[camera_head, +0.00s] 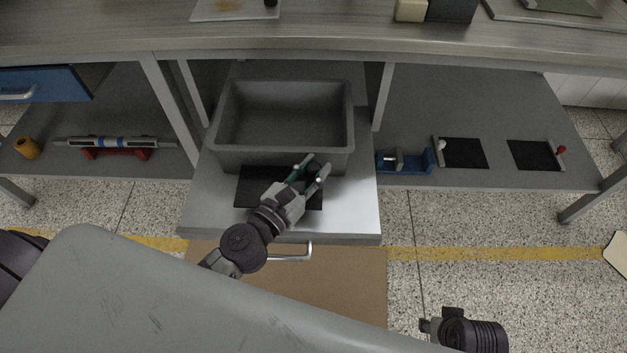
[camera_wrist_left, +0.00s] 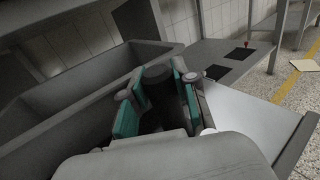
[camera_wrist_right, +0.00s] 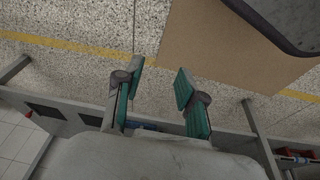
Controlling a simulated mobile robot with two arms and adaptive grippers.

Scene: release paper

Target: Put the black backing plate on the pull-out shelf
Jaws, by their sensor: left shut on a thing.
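The black backing plate (camera_head: 254,187) looks flat over the pull-out shelf (camera_head: 350,205), in front of a grey bin. My left gripper (camera_head: 314,168) reaches over the plate's right part and hides some of it. Its fingers are shut on the plate's dark knob, which shows between the green pads in the left wrist view (camera_wrist_left: 157,76). I cannot tell whether the plate touches the shelf. My right gripper (camera_wrist_right: 158,70) is open and empty, low over the floor in front of the bench.
The grey bin (camera_head: 222,130) fills the back of the pull-out shelf. To the right, a blue fixture (camera_head: 405,162) and two black plates (camera_head: 463,153) (camera_head: 533,155), with white and red knobs, lie on the lower shelf. A spirit level (camera_head: 115,142) lies left.

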